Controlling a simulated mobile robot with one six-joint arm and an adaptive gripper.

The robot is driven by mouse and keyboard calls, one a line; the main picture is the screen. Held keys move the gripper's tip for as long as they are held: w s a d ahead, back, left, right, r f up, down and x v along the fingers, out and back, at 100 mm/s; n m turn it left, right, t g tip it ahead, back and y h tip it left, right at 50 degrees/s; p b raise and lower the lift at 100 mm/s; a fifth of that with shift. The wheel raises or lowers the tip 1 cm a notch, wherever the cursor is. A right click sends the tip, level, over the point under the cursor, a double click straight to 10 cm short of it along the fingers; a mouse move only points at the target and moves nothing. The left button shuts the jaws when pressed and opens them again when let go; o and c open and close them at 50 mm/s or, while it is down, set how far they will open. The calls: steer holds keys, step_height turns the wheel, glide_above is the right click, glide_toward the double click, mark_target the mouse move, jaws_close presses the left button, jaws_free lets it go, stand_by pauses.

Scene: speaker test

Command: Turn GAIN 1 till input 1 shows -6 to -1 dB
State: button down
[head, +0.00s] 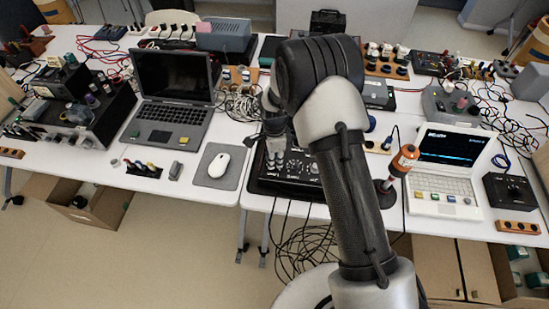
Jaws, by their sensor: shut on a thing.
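The black audio unit (297,168) with several knobs lies on the right-hand table, partly hidden behind my arm. My gripper (272,150) points down at the unit's left part. It is shut on a small knob there, which looks to be GAIN 1, but the fingers hide it and its label is too small to read. The white laptop (443,205) stands open to the right. Its dark screen (449,147) shows a blue trace and small text. I cannot read any input 1 level in dB.
A black laptop (172,105) and a white mouse (219,164) on a grey pad (213,180) are to the left. An orange-and-black upright tool (403,160) stands right of my arm. A black box (510,191) sits at the far right. Loose cables hang below the table.

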steer(key=c, duration=1.4)
jaws_free()
steer(key=shift+c, duration=0.2)
step_height(320, 180, up, 12)
